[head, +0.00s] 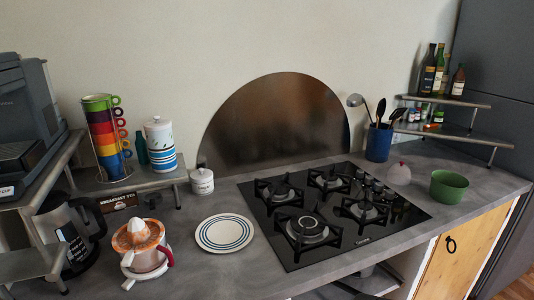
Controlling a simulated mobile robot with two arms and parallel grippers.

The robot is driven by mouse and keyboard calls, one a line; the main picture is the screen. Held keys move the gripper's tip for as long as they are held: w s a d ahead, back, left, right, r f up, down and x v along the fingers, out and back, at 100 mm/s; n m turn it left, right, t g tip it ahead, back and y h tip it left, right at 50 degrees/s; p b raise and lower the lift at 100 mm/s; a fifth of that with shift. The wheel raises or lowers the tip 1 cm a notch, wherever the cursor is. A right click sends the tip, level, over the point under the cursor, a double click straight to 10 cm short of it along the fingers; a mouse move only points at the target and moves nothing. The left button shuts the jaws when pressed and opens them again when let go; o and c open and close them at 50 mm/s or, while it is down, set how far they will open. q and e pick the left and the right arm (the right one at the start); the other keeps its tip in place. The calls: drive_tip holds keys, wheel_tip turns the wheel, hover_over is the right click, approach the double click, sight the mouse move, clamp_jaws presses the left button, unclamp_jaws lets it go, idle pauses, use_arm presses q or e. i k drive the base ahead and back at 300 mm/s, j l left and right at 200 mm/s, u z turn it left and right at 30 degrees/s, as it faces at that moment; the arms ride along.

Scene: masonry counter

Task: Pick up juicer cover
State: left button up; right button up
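A juicer (150,258) stands on the grey counter at the lower left, with an orange top, a pale reaming cone and a red-and-white handle on its right. No separate cover is on it; the cone is exposed. A small whitish dome (399,174) with a knob on top sits on the counter right of the hob; I cannot tell for sure whether it is the juicer cover. Neither of my grippers is in view.
A black gas hob (333,213) fills the middle. A striped plate (224,233) lies between juicer and hob. A green bowl (449,187) and a blue utensil pot (379,143) stand near the dome. A coffee pot (72,238) is left of the juicer.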

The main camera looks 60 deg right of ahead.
sight(398, 175)
drive_tip(key=z, duration=2.75)
drive_tip(key=i+l+u, duration=0.1)
drive_tip(key=i+l, duration=0.15)
drive_tip(key=l, duration=0.1)
